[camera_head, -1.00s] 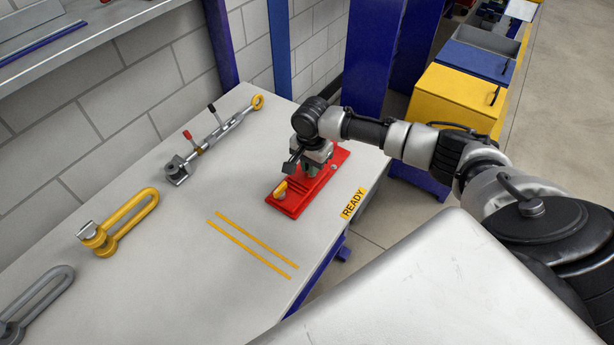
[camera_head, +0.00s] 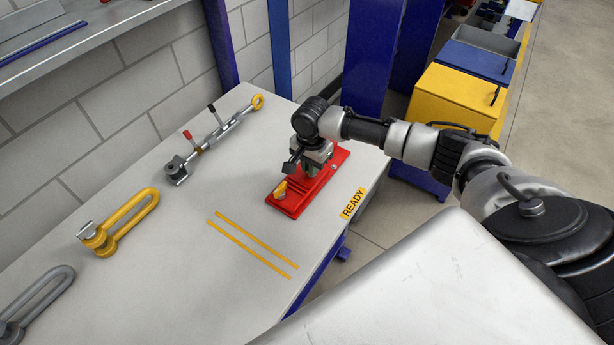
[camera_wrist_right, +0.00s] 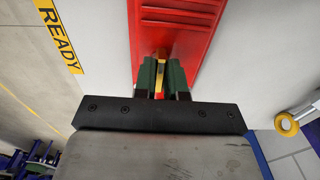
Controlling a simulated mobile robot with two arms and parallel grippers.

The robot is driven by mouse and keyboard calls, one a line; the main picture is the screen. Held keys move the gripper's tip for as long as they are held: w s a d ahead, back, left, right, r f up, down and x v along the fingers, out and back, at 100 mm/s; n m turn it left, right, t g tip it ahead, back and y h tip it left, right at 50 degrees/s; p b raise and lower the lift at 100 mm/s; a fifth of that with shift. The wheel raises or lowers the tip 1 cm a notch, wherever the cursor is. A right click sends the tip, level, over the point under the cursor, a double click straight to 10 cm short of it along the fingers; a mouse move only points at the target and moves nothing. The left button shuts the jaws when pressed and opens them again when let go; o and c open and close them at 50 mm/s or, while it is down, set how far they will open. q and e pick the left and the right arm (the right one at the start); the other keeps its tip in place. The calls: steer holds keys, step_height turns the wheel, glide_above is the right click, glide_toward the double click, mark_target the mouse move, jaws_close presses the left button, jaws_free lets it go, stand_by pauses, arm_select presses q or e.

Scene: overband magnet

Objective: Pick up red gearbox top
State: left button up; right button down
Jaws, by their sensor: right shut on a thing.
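The red gearbox top (camera_head: 293,203) is a flat red plate with ribs and a yellow knob at its near end. It lies on the grey table beside the READY label. It also shows in the right wrist view (camera_wrist_right: 182,18), running up from the fingers. My right gripper (camera_head: 311,171) is over the plate's middle, pointing down. In the right wrist view its green-padded fingers (camera_wrist_right: 161,80) are close together on a narrow yellow and red part of the top. The wrist hides part of the plate in the head view. My left gripper is not in view.
The table (camera_head: 180,260) also holds a turnbuckle-like tool (camera_head: 212,142), a yellow shackle-like part (camera_head: 122,222) and a grey one (camera_head: 38,300) along its wall side. Two yellow lines mark a clear area near the front. Blue posts stand behind the table.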

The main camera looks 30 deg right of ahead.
steer(key=shift+r, duration=0.15)
stand_by(0.4)
steer(key=shift+r, duration=0.55)
step_height(320, 180, up, 2)
steer(key=shift+w+r, duration=0.1)
steer(key=shift+r, duration=0.15)
steer(key=s+d+r+b, duration=0.1)
steer(key=s+d+r, duration=0.5)
steer(key=d, duration=0.3)
steer(key=shift+s+d+r, duration=0.25)
steer(key=shift+d+r, duration=0.15)
steer(key=shift+r, duration=0.25)
steer(key=shift+a, duration=0.1)
